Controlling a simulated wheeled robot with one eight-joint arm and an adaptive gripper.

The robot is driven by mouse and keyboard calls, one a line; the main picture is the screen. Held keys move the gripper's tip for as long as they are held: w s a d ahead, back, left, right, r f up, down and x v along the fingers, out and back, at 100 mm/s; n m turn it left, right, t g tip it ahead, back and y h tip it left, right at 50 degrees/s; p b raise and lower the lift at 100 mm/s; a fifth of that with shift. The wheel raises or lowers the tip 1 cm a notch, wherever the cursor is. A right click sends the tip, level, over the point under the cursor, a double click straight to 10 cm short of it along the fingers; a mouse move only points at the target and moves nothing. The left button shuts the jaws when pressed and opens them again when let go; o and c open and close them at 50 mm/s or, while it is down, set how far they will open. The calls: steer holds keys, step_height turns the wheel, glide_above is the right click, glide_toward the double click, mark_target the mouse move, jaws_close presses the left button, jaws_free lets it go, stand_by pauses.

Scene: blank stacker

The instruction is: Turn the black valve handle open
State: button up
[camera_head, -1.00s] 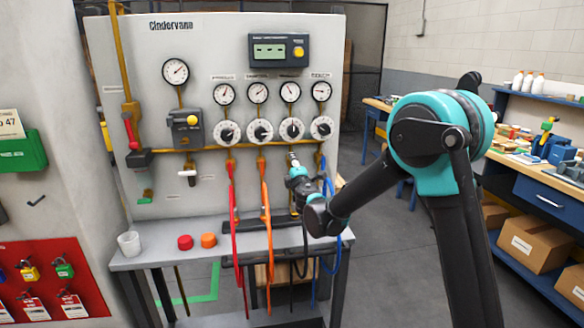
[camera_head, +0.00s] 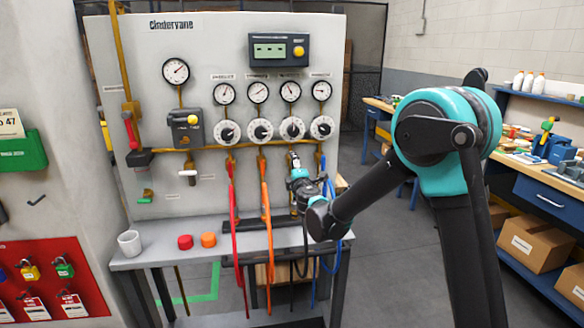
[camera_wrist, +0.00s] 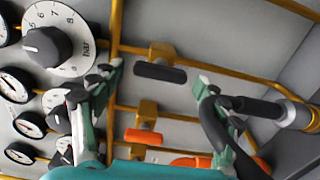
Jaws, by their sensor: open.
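The black valve handle (camera_wrist: 160,73) is a short dark bar on a brass valve body in the wrist view. It lies crosswise to its pipe, between and beyond my fingertips, with a visible gap to each. My gripper (camera_wrist: 159,76) has its two green-and-grey fingers spread wide and holds nothing. In the head view my gripper (camera_head: 293,160) is at the panel, below the third dial from the left. My gripper and wrist hide the black handle there.
An orange handle (camera_wrist: 143,136) sits on the neighbouring brass valve. A large numbered dial (camera_wrist: 62,42) is close to the left finger. A dark hose and its coupling (camera_wrist: 297,115) lie by the right finger. Red (camera_head: 234,205) and orange (camera_head: 266,195) hoses hang left of my gripper.

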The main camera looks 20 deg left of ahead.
steer(key=v, duration=1)
steer(key=shift+s, duration=0.2)
steer(key=w+d+f+m+g+h, duration=0.15)
steer(key=d+m+h, duration=0.3)
steer(key=d, duration=0.65)
steer(key=d+f+m+h, duration=0.25)
steer(key=d+m, duration=0.25)
steer(key=d, duration=0.6)
steer(key=w+d+f+m+h, duration=0.15)
steer(key=d+m+h, duration=0.25)
steer(key=d, duration=0.8)
steer(key=s+d+f+m+g+h, duration=0.1)
steer(key=s+d+f+m+g, duration=0.25)
steer(key=s+d, duration=0.4)
steer(key=s+d+f+m+g+y, duration=0.1)
steer(key=s+d+f+m+g, duration=0.2)
steer(key=s, duration=0.6)
steer(key=s+d+f+m+g+y, duration=0.1)
steer(key=s+d+f+m+g, duration=0.2)
steer(key=s+f, duration=0.5)
steer(key=shift+s+d+m, duration=0.4)
steer(key=shift+d+m, duration=0.15)
steer(key=shift+m, duration=0.25)
